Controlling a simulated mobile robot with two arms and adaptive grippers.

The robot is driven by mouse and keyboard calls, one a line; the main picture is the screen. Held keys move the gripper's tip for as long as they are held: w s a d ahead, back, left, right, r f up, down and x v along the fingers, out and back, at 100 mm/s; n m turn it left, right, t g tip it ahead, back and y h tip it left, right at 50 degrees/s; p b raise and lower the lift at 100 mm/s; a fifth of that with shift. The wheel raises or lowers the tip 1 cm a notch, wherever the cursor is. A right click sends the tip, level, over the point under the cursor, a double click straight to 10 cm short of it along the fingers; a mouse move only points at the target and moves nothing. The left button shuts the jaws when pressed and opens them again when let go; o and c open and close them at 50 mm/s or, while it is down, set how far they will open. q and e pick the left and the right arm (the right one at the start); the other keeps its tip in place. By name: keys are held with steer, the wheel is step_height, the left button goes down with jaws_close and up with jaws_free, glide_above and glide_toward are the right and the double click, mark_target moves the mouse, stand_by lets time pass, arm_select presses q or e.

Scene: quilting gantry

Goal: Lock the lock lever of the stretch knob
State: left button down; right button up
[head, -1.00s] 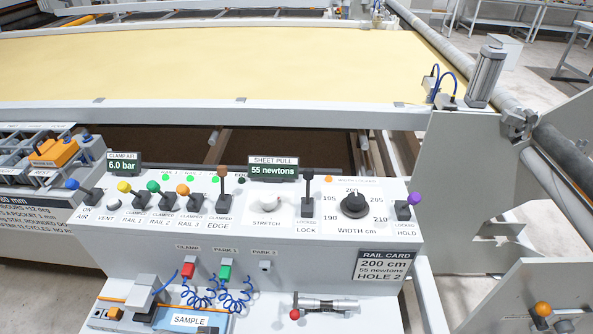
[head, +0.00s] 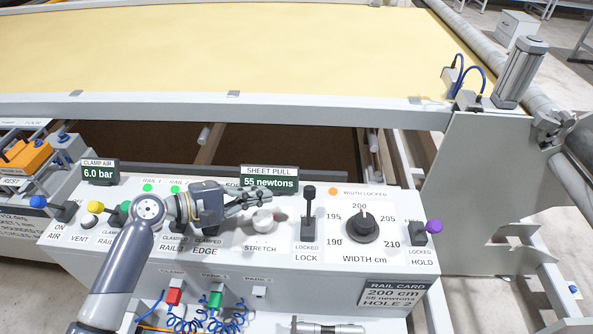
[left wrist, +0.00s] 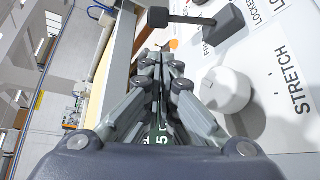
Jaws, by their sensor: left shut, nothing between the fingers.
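The stretch knob (head: 263,222) is a white round knob on the sloping panel, and it also shows in the left wrist view (left wrist: 226,92). The lock lever (head: 309,208) is black and stands right of the knob. Its handle points up the panel, away from the "LOCKED" label below its base. In the left wrist view its handle (left wrist: 190,19) lies across the top, ahead of my fingers. My left gripper (head: 268,198) is shut and empty, above the stretch knob and left of the lever, apart from the lever. My right gripper is out of view.
The sheet pull display (head: 269,179) reads 55 newtons, just behind my fingers. The black width dial (head: 362,226) and a purple-tipped hold lever (head: 422,233) stand right of the lock lever. Clamp levers stand left, partly hidden by my arm.

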mark_target(309, 205)
arm_select(q)
steer(key=shift+w+r, duration=0.1)
steer(key=shift+r, duration=0.3)
steer(key=shift+s+r, duration=0.1)
steer(key=shift+s, duration=0.35)
steer(key=shift+w+d, duration=0.2)
steer(key=shift+w, duration=0.05)
steer(key=p+x, duration=0.2)
steer(key=x, duration=0.6)
steer(key=shift+w+d+p, duration=0.3)
steer(key=shift+d+p, duration=0.05)
steer(key=shift+d, duration=0.15)
steer(key=shift+d+f, duration=0.1)
steer(key=shift+f, duration=0.15)
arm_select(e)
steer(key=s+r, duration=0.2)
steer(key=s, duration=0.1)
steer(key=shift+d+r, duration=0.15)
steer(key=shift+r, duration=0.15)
